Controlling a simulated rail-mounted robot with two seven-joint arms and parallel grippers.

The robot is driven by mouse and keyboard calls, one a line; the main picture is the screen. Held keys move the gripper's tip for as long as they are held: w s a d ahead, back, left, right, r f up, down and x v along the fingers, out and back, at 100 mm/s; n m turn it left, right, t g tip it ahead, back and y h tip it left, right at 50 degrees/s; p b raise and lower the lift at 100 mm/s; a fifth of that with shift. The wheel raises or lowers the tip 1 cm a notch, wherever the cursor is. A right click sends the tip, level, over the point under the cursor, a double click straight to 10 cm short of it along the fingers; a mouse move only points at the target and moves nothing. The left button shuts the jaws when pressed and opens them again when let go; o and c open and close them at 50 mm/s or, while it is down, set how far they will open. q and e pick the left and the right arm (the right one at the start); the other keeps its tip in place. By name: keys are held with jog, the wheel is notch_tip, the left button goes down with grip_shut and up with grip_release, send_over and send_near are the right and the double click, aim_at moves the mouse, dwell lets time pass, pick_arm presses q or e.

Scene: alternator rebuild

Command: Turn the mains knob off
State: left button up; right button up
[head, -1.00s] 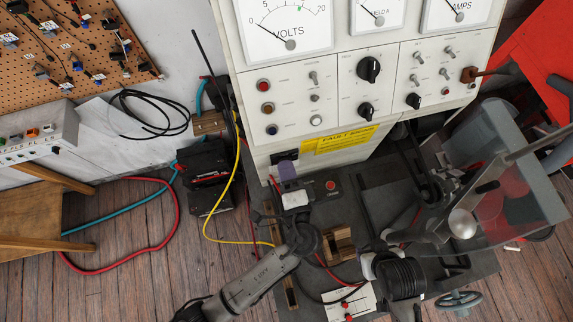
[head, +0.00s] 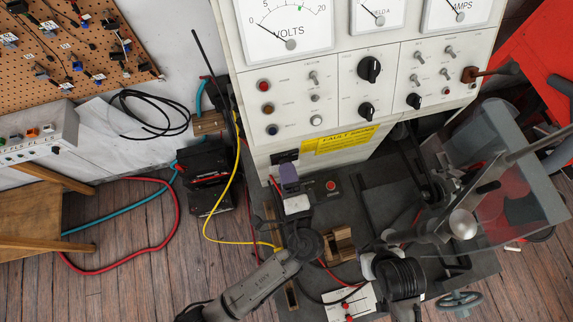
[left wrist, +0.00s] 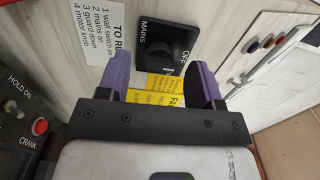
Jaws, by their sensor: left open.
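The mains knob (left wrist: 181,46) is a black knob on a black square plate marked MAINS and OFF. It shows near the top middle of the left wrist view. In the head view its dark plate (head: 284,156) shows low on the white cabinet front, partly behind my gripper. My left gripper (left wrist: 160,70) is open with two purple fingers, and nothing is between its pads. The knob lies ahead of the fingers, and a gap seems to remain. In the head view the left gripper (head: 289,172) is just below the plate. My right gripper is not in view.
A yellow label (head: 340,140) is right of the knob plate. A black box with a red button (head: 331,185) stands close to the right of the gripper. A yellow cable (head: 237,165) hangs at left. A clear guard (head: 510,195) stands at right.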

pick_arm(q)
jog(key=b+v, duration=0.1)
jog(key=v, duration=1.1)
jog(key=shift+s+b, duration=0.35)
jog(key=shift+d, duration=0.1)
